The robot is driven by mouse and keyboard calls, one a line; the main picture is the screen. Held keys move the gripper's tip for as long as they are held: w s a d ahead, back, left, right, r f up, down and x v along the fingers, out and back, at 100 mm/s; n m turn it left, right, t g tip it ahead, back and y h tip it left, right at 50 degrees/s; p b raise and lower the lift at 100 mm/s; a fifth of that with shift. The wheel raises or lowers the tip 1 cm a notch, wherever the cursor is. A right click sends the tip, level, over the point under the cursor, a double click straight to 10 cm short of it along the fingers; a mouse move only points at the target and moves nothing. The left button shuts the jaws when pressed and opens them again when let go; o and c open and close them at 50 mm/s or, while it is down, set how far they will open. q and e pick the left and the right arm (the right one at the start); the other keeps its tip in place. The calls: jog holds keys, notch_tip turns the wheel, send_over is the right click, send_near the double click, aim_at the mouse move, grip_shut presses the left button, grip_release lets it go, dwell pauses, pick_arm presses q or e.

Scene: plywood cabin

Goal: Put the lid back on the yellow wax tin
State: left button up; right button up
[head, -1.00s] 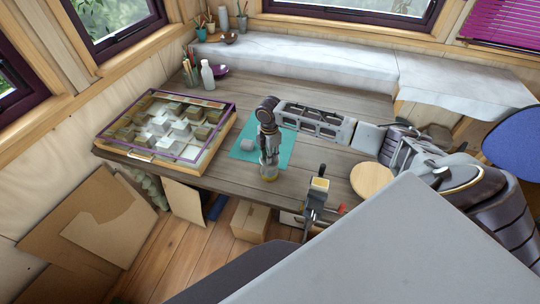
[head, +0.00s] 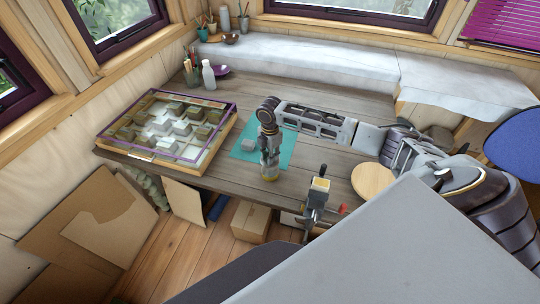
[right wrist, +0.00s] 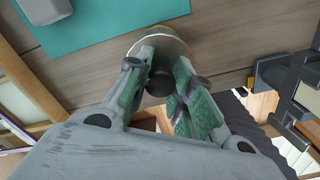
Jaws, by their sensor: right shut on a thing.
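My right gripper (head: 269,172) points down near the front edge of the wooden table. In the right wrist view its green-padded fingers (right wrist: 162,92) are shut on the dark knob of a pale, round lid (right wrist: 172,44). The yellow wax tin (head: 269,179) shows as a small yellowish band just below the gripper. In the right wrist view a yellowish edge of the tin (right wrist: 150,29) shows beyond the lid. The lid is over or against the tin; I cannot tell whether it is fully seated. My left gripper is not in view.
A teal mat (head: 276,148) with a grey block (head: 248,145) lies behind the gripper. A framed tray (head: 112,143) of blocks stands at left. A clamp-like device (head: 317,196) is at the table's front edge, beside a round wooden board (head: 371,180).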

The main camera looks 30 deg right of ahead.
aim_at(270, 170)
jog(key=shift+f+b, duration=1.85)
jog(key=shift+b, duration=0.25)
jog(key=shift+f, duration=1.1)
jog(key=shift+p, duration=0.85)
jog(key=shift+f+p, duration=0.15)
jog(key=shift+p, duration=0.7)
dwell(2.2)
dwell(0.3)
jog(key=o, duration=1)
